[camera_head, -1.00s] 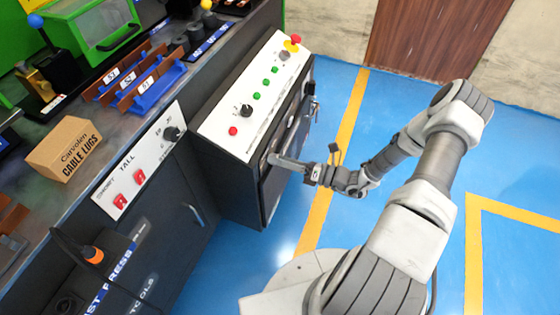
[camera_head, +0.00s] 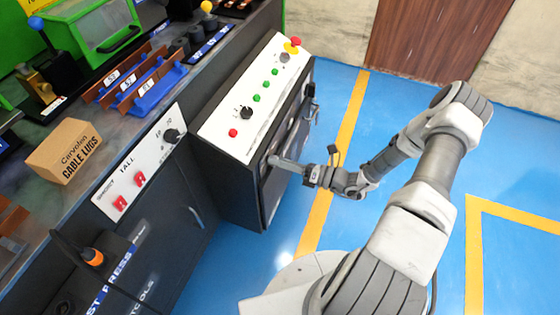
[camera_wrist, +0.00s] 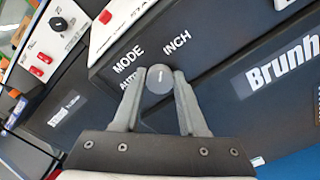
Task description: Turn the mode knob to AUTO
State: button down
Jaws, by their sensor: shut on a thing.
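The mode knob (camera_wrist: 159,78) is a round grey knob with a white pointer line, on a dark panel in the wrist view. The labels MODE, AUTO and INCH are printed around it, with AUTO partly covered by a finger. Its white line points up in the picture, between AUTO and INCH. My gripper (camera_wrist: 160,84) is shut on the knob, one finger on each side.
The cabinet's sloped white panel (camera_head: 215,128) above carries a red button, green buttons, a black knob (camera_head: 246,112) and a red emergency stop (camera_head: 295,41). A second panel (camera_head: 150,160) with red switches stands at left. Blue floor (camera_head: 400,260) to the right is open.

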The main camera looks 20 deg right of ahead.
jog(key=shift+n, duration=0.3)
jog(key=n+p, duration=0.5)
jog(key=n, duration=1.2)
jog(key=shift+s+p, duration=0.2)
jog(key=shift+p, duration=0.15)
jog(key=shift+c, duration=2.2)
grip_release()
jog(key=shift+a, duration=0.1)
jog(key=p+v, duration=0.2)
jog(key=v, duration=1.5)
jog(key=shift+d, duration=0.2)
